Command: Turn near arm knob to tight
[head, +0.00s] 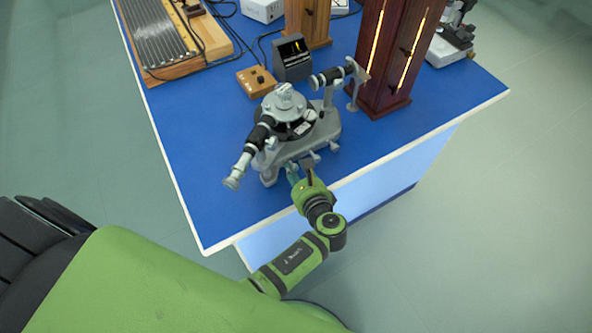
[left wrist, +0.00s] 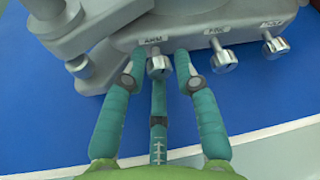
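The spectrometer (head: 296,143) stands near the front edge of the blue bench, its grey base facing me. In the left wrist view, several silver knobs stick out of the base under small labels. The leftmost, the near arm knob (left wrist: 158,66), sits under a label that seems to read ARM. My left gripper (left wrist: 159,68) has its teal fingers on either side of this knob, with visible gaps, so it is open. In the head view, my left gripper (head: 296,174) is low at the base's front, and that knob is hard to make out. My right gripper is not in view.
Two more knobs, a middle one (left wrist: 222,60) and a right one (left wrist: 275,45), sit right of the fingers. A wooden box (head: 255,81), a dark meter box (head: 292,57) and a tall lamp housing (head: 392,60) stand behind. The bench's front left (head: 200,185) is clear.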

